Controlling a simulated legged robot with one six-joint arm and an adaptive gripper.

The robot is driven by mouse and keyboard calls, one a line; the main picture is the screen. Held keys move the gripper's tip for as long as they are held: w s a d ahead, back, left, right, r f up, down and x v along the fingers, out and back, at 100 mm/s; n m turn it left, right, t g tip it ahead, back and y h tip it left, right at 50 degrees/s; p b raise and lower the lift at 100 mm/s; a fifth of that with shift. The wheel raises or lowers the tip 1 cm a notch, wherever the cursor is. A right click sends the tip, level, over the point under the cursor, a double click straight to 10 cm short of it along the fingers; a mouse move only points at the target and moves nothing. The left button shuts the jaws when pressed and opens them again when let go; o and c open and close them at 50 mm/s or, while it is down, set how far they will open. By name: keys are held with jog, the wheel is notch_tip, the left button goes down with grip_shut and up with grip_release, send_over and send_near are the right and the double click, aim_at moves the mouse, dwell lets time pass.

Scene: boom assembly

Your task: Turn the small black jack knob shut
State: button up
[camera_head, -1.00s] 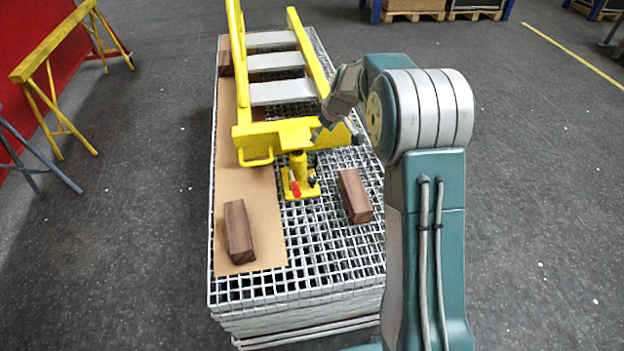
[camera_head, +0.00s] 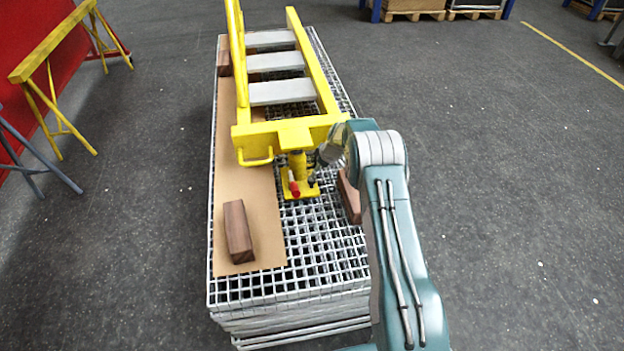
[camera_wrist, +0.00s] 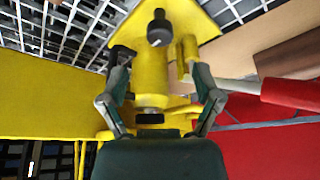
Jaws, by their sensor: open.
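The yellow jack (camera_head: 297,164) stands on the grating under the yellow boom end, and its body (camera_wrist: 152,80) fills the middle of the wrist view. The small black knob (camera_head: 312,182) sits low on the jack, beside the red handle tip (camera_head: 295,190). In the wrist view the knob (camera_wrist: 159,28) shows above and between the fingertips, with no visible contact. My gripper (camera_wrist: 156,68) is open and empty, with its fingers on either side of the jack body in that view. In the head view its fingertips are partly hidden beside the jack.
The yellow boom (camera_head: 284,135) with grey rungs rises just behind the jack. A brown block (camera_head: 350,197) is partly covered by my arm; another (camera_head: 238,231) lies on the cardboard (camera_head: 262,205). The red handle (camera_wrist: 290,92) extends right in the wrist view. Front grating is clear.

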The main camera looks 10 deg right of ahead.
aim_at(312, 182)
jog(key=x, duration=0.7)
jog(key=shift+f, duration=0.25)
grip_shut()
